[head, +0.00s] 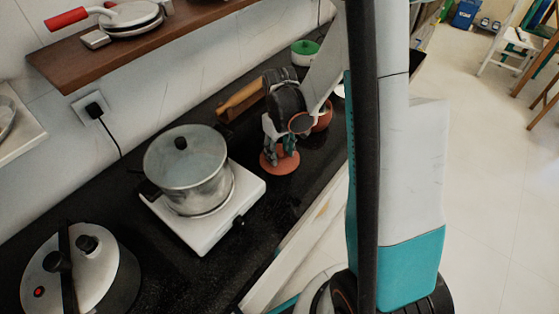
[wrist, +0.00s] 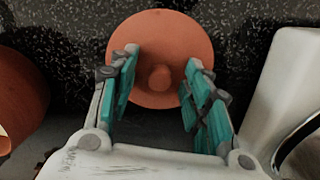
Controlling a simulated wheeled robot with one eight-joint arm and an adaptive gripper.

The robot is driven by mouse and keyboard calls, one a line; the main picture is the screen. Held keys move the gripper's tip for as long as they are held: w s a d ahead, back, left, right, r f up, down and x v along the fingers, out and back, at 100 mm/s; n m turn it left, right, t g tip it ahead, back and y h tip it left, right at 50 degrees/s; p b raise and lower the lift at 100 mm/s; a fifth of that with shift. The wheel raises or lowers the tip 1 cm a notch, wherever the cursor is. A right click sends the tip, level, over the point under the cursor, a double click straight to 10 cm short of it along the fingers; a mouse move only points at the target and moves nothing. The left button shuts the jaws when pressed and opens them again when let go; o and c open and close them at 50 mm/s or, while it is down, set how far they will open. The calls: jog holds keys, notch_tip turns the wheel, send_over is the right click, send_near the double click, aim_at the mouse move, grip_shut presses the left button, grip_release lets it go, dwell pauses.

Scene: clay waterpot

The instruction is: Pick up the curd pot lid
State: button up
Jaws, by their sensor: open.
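The curd pot lid (wrist: 160,42) is a round terracotta disc with a small knob in its middle. It lies on the black speckled counter. In the head view the lid (head: 280,164) shows below my gripper, partly covered by it. My gripper (wrist: 165,68) is open, with teal finger pads to the left and right of the knob. The fingertips overlap the lid in the wrist view; I cannot tell whether they touch it. A terracotta pot (head: 323,117) stands behind my gripper and shows at the left edge of the wrist view (wrist: 20,98).
A white stove (head: 250,186) with a steel lidded pot (head: 186,168) stands left of the lid. A pressure cooker (head: 100,265) is at the front left. A wooden shelf (head: 130,50) hangs above.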

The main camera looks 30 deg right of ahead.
jog(key=shift+c, duration=0.3)
grip_shut()
jog(key=shift+r, duration=0.15)
